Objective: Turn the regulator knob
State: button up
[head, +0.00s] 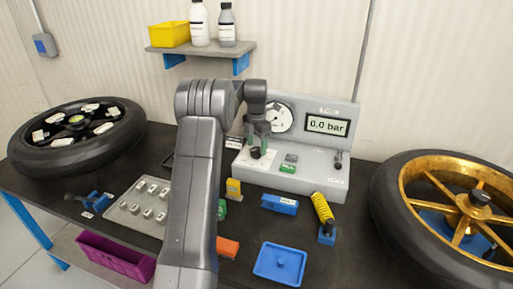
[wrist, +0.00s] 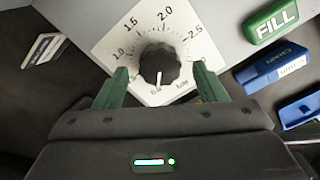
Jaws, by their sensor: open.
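The regulator knob (wrist: 159,65) is a black ribbed knob on a white dial plate (wrist: 117,35) with numbers such as 1.5 and 2.0. A white mark on the knob points to the low end of the scale, at the bottom of the wrist view. My gripper (wrist: 158,82) is open, with one green finger to each side of the knob and a gap to it. In the head view the knob (head: 256,153) shows just below my gripper (head: 258,140), on the sloped front of the grey test panel (head: 345,150). Whether the fingers touch the plate cannot be told.
The panel display (head: 327,125) reads 0.0 bar, beside a round gauge (head: 279,117). A green FILL button (wrist: 277,24) sits near the knob. Two wheels flank the panel, the left one (head: 50,157) and the gold-rimmed one (head: 408,182). Blue parts and a tray (head: 279,263) lie in front.

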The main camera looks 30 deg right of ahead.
jog(key=shift+f, duration=0.75)
jog(key=c, duration=1)
